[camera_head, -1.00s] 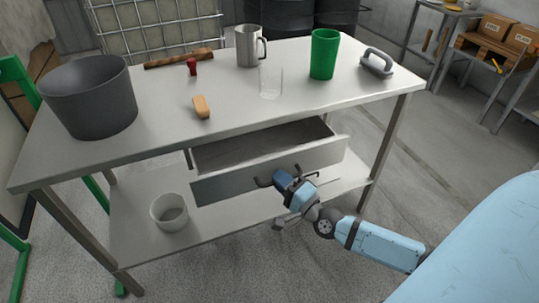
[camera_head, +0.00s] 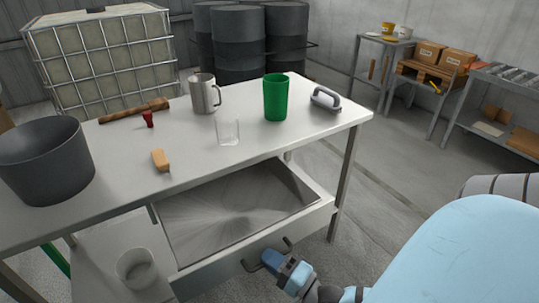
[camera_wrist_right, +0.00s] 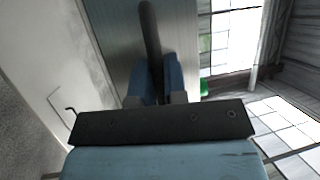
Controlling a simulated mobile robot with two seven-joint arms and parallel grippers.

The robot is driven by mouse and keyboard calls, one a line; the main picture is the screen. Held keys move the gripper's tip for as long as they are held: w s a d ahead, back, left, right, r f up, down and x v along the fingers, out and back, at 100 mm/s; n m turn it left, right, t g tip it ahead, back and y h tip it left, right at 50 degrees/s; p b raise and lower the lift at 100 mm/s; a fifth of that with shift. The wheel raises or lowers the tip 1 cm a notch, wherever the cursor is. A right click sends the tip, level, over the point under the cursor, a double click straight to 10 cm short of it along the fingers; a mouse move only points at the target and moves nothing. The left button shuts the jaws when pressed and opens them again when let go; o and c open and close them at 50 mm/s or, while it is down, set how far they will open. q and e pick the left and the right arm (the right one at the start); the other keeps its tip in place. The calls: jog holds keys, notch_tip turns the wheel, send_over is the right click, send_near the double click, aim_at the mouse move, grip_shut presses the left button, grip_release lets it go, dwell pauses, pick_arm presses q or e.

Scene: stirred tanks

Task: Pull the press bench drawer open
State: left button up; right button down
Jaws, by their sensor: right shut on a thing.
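The press bench (camera_head: 205,137) stands in front of me in the head view. Its drawer (camera_head: 255,243) is pulled well out, and its inside looks empty. My right gripper (camera_head: 270,257) is at the drawer front and shut on the dark bar handle (camera_head: 252,265). In the right wrist view the handle (camera_wrist_right: 150,40) runs up from between the blue fingers, with the drawer front behind it. My left gripper is not in view.
A white pot (camera_head: 136,268) stands on the lower shelf.

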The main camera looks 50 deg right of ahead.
jog(key=c, duration=1.4)
grip_release()
jog(key=shift+c, duration=0.2)
jog(key=v, duration=0.7)
jog(key=shift+s, duration=0.25)
jog(key=shift+d, duration=0.15)
